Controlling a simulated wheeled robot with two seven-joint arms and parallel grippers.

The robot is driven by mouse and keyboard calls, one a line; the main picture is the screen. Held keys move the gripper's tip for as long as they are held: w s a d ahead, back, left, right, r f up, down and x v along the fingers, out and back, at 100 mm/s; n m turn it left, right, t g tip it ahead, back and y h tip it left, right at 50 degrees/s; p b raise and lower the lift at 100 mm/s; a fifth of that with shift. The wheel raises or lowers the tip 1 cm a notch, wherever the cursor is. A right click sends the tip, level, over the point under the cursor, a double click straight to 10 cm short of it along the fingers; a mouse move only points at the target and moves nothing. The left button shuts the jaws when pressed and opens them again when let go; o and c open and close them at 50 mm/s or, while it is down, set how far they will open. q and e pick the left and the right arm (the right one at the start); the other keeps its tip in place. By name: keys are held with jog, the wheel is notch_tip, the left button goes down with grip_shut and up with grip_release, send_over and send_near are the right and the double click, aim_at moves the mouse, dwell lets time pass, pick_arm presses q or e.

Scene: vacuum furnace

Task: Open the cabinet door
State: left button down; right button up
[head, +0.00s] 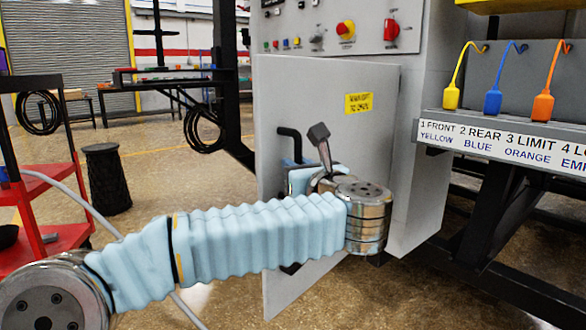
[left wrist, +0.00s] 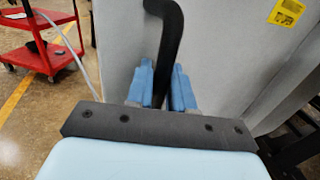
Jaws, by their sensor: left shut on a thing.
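The cabinet door (head: 290,95) is a flat grey panel with a yellow label, below the control panel. It stands at an angle to the cabinet body, its left edge swung out towards me. Its black bar handle (head: 290,150) is near the left edge and also shows in the left wrist view (left wrist: 172,45). My left gripper (head: 300,180) is at the handle; in the left wrist view its blue fingers (left wrist: 166,88) are on both sides of the bar, shut on it. My wrist hides the lower handle in the head view. My right gripper is out of view.
A control panel (head: 345,28) with knobs and buttons is above the door. A shelf (head: 480,135) with yellow, blue and orange tags stands at the right. A red cart (head: 45,210) and a black stool (head: 106,180) are at the left. Floor shows between stool and door.

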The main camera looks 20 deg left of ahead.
pick_arm(q)
jog(key=shift+r, duration=0.15)
jog(key=c, duration=1.2)
grip_release()
jog(key=v, duration=1.4)
jog(key=shift+w, duration=0.1)
